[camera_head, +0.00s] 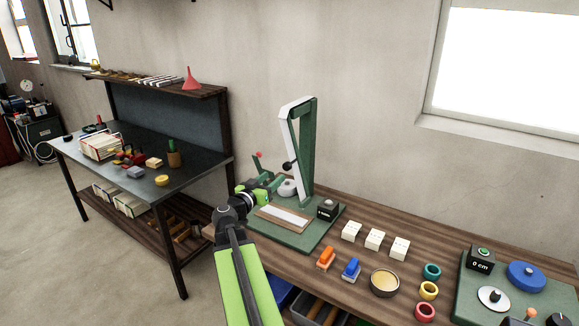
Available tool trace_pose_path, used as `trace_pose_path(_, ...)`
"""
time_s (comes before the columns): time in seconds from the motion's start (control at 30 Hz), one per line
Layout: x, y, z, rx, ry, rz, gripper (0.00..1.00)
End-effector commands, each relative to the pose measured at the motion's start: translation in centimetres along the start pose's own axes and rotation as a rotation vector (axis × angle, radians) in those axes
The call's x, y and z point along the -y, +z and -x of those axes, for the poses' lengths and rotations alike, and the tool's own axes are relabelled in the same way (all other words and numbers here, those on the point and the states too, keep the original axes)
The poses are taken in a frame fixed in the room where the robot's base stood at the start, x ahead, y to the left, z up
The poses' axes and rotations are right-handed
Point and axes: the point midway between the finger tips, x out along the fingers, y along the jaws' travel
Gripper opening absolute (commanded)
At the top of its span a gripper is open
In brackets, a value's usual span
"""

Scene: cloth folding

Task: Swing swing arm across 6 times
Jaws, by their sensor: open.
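The device with the swing arm stands on a green base plate (285,235) at the left end of the wooden bench. Its tall green post (306,150) rises at the back. The white swing arm (291,120) hangs from the top of the post, with a black knob (288,166) low on it. My gripper (270,184) is over the left part of the base, left of and below the knob. It looks apart from the knob; its fingertips are small and partly merge with the green parts behind.
A small black box (327,209) sits on the base's right side. White blocks (374,240), orange and blue clips (351,269), a round tin (384,282) and coloured rings (429,291) lie right. Another green board (468,302) is far right. A metal-topped table (190,178) stands left.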

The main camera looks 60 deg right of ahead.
Motion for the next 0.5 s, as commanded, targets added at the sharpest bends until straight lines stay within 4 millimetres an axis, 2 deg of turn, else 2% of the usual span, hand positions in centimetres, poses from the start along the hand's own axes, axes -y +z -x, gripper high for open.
trace_pose_path(0.03, 0.2, 0.0, -1.6, 0.001, 0.003, 0.0, 0.51)
trace_pose_path(0.3, -0.1, 0.1, -8.5, 0.002, 0.003, 0.0, 0.51)
trace_pose_path(0.5, -0.2, 0.1, -12.2, 0.002, 0.002, 0.0, 0.51)
